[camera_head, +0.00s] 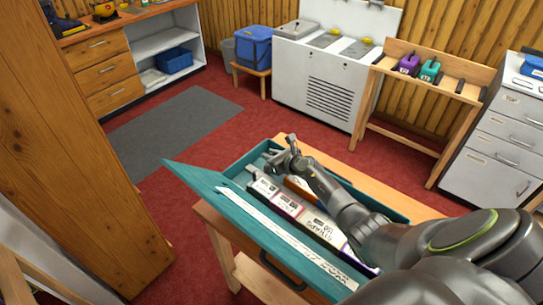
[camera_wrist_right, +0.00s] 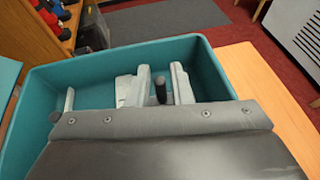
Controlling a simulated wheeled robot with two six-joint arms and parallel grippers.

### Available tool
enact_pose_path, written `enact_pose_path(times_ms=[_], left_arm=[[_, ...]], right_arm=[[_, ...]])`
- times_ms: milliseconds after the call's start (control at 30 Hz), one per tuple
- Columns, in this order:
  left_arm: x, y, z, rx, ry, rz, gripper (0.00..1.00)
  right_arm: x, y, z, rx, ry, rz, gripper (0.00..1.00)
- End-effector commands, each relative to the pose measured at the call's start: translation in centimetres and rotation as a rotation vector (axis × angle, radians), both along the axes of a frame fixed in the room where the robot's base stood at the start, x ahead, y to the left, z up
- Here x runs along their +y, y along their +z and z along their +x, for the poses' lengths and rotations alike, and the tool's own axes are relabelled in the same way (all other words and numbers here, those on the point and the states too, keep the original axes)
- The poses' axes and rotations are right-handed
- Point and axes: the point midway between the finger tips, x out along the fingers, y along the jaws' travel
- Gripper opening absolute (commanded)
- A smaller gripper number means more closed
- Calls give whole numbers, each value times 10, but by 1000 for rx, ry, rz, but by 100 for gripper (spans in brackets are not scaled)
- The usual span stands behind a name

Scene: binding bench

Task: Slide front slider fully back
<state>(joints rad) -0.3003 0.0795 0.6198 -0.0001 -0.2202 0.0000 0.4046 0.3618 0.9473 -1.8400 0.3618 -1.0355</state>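A teal box (camera_head: 404,214) lies open on the wooden bench; its flat teal lid (camera_head: 205,181) is folded toward the lower left. In the right wrist view the box (camera_wrist_right: 212,66) holds pale grey upright parts (camera_wrist_right: 181,84) at its far end. I cannot tell which of these is the front slider. My right gripper (camera_head: 281,148) is low over the box's far end, and its dark fingertips (camera_wrist_right: 108,103) look spread apart. Contact with a grey part is unclear. My left gripper is out of view.
Labelled files (camera_head: 289,203) fill the box beside my right arm, which hides part of it. A long white strip (camera_head: 290,236) lies along the lid. Bare bench top (camera_wrist_right: 265,92) shows beside the box. A wooden cabinet (camera_head: 75,120) stands at left.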

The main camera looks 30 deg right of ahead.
Motion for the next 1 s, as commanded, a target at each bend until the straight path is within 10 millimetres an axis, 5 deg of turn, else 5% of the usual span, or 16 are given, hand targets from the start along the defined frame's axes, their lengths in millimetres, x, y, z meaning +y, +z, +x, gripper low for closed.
enact_pose_path(times_ms=[467,1000], left_arm=[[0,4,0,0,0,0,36],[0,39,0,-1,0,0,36]], right_arm=[[-2,3,-5,0,-1,-1,31],[-18,38,-86,0,2,-4,31]])
